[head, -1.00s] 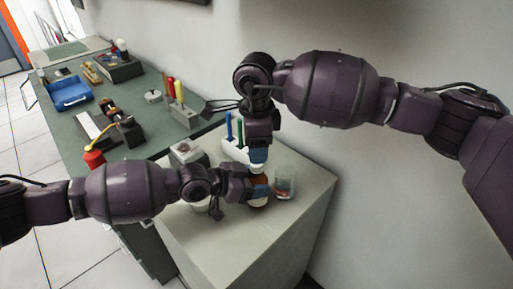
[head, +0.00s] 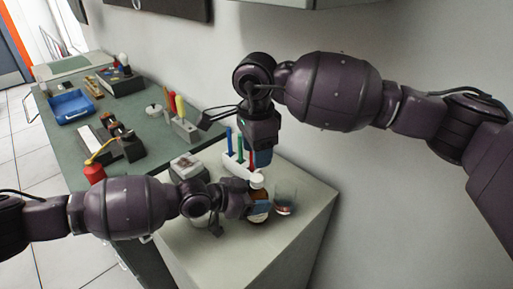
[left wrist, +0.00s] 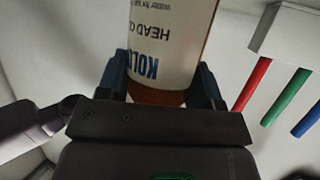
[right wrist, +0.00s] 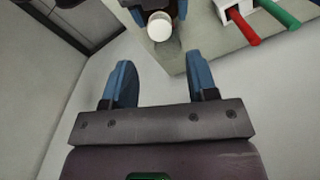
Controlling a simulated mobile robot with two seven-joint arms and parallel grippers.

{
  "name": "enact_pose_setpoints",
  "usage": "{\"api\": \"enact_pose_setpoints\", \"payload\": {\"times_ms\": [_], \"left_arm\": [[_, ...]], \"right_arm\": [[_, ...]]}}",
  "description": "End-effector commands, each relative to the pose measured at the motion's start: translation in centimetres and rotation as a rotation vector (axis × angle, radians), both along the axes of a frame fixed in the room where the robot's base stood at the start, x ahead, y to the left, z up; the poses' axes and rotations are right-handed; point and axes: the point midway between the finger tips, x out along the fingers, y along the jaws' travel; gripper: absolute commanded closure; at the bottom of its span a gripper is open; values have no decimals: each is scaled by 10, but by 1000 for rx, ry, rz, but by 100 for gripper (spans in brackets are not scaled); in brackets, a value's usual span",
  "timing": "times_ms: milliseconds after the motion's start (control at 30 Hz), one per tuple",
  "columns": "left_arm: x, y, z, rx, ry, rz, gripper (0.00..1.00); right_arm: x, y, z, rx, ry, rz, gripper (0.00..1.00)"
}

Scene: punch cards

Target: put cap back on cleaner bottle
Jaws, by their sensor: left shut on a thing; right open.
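The brown cleaner bottle (head: 259,208) stands upright over the light cabinet top. Its white label (left wrist: 172,40) fills the upper part of the left wrist view. My left gripper (head: 250,204) is shut around the bottle's body. The white cap (head: 257,181) sits on top of the bottle and also shows from above in the right wrist view (right wrist: 160,27); I cannot tell how tightly it is seated. My right gripper (head: 261,160) is open and empty, just above and apart from the cap. Its two blue fingers show with nothing between them in the right wrist view (right wrist: 162,78).
A clear glass (head: 286,199) with something reddish inside stands right of the bottle. A white pen rack (head: 236,168) with blue, green and red pens is behind it. The cabinet's front (head: 245,255) is clear.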

Motion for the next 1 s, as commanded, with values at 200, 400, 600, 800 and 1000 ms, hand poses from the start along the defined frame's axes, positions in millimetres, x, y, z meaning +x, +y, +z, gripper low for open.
{"api": "enact_pose_setpoints", "payload": {"times_ms": [200,400,600,800,1000], "left_arm": [[0,0,1,-1,0,0,100],[0,0,1,-2,-1,0,100],[0,0,1,-2,-1,0,100],[0,0,1,-1,-2,0,100],[0,0,1,-1,-2,0,100]], "right_arm": [[0,0,-27,0,3,-1,47],[-1,0,-54,0,2,0,47],[0,-1,-72,0,1,-1,47],[0,0,-77,0,0,-1,47],[0,0,-76,0,0,-1,47]]}}
